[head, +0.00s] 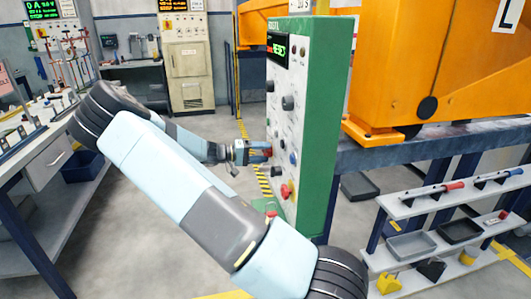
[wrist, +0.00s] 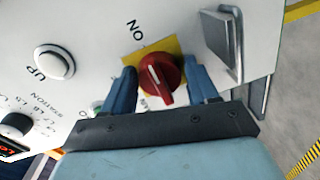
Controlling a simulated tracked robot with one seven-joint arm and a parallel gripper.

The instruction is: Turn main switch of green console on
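The green console (head: 341,110) stands upright in the middle of the head view, its white control panel facing left. In the wrist view, the red rotary main switch (wrist: 161,73) sits on a yellow plate (wrist: 137,60). In the head view my gripper (head: 266,152) is close to the panel's left edge.
A metal handle (wrist: 220,42) stands out right of the switch, close to the right finger. A white UP button (wrist: 53,62) is left. Below my gripper is a red knob (head: 287,190). An orange machine (head: 430,70) and a shelf (head: 430,205) stand right of the console.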

